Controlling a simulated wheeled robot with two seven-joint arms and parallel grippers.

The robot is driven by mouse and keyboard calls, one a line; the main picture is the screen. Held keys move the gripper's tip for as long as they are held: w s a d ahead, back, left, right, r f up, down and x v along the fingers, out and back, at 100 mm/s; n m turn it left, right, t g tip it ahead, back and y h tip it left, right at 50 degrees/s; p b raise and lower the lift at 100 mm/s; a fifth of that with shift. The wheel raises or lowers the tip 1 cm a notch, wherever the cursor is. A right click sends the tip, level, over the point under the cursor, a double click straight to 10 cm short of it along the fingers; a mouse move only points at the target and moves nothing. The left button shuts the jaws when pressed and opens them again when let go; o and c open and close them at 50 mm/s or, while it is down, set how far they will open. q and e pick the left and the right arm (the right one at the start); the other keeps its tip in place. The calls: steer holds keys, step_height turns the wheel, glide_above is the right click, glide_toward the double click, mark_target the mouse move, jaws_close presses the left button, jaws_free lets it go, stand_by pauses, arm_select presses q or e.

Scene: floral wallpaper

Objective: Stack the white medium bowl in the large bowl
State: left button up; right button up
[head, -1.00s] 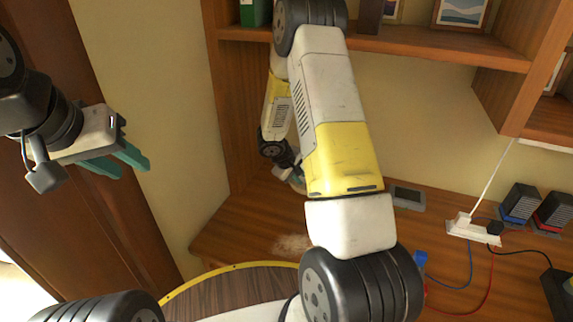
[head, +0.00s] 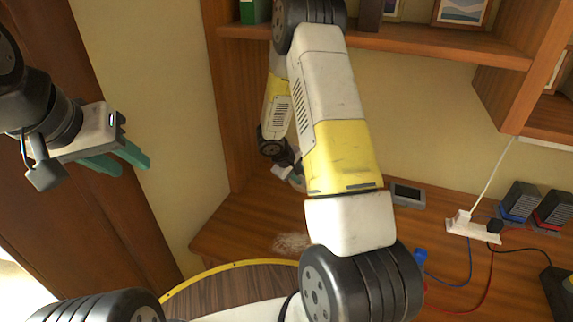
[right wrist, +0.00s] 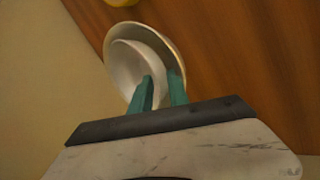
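The white medium bowl (right wrist: 126,62) sits inside the larger, cream-rimmed bowl (right wrist: 115,32) in the right wrist view, slightly off centre and seeming tilted. My right gripper (right wrist: 161,80) has its two teal fingers at the medium bowl's near rim, one over its inside and one just outside it. A narrow gap shows between the fingers; I cannot tell whether they pinch the rim. In the head view the right gripper (head: 297,171) is small and mostly behind my own arm. My left gripper (head: 125,160) hangs empty at the left, its teal fingers apart.
The wooden desk (head: 235,225) runs below a shelf (head: 430,50). A power strip (head: 473,228) with cables and dark blocks (head: 520,200) stand at the right. A yellow thing (right wrist: 122,2) is cut off at the wrist view's top. The desk's left part looks clear.

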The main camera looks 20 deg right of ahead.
steer(key=v, duration=1.2)
steer(key=s+r+m+y, duration=0.35)
steer(key=s+r, duration=0.75)
steer(key=r, duration=0.4)
steer(key=s+a+r+m+t+y, duration=0.1)
steer(key=s+a+r+y, duration=0.1)
steer(key=s, duration=0.5)
steer(key=s+a+r+m+t+y, duration=0.1)
steer(key=s+a+r+t+y, duration=0.1)
steer(key=s+a+r, duration=0.2)
step_height(320, 180, up, 3)
steer(key=s, duration=0.2)
steer(key=shift+s, duration=0.35)
steer(key=shift+d+f, duration=0.1)
